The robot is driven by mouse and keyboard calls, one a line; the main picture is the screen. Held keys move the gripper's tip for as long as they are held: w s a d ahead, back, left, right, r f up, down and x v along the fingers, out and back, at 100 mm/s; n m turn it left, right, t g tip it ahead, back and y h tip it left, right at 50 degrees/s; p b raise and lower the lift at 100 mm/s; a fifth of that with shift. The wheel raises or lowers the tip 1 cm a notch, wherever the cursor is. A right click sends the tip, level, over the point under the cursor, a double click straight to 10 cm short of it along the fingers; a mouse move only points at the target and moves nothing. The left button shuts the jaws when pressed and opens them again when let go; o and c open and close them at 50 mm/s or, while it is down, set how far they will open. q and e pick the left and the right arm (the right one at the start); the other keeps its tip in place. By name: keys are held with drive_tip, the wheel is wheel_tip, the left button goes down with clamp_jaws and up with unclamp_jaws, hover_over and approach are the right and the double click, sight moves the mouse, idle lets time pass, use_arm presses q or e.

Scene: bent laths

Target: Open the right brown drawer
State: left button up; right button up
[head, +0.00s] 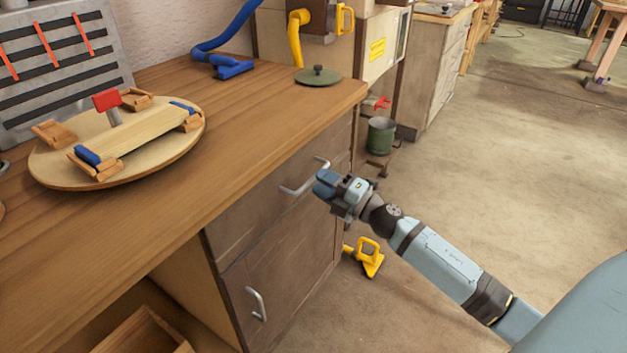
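The right brown drawer (250,216) is in the upper part of the cabinet under the wooden workbench, and its front looks flush with the cabinet. Its pale bar handle (294,191) runs along the front, with its far end near the gripper. My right gripper (321,183) is just in front of the handle, close to its right part. Its fingers are dark and small here, and I cannot tell whether they are open or touch the handle. My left gripper is not in view.
A brown cupboard door with an upright handle (257,304) is below the drawer. A yellow tool (369,258) lies on the floor beside the cabinet. A green bucket (381,136) stands beyond the bench. The floor at right is largely clear.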

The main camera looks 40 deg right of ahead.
drive_tip(key=shift+x, duration=1.5)
clamp_jaws()
drive_tip(key=shift+s, duration=0.15)
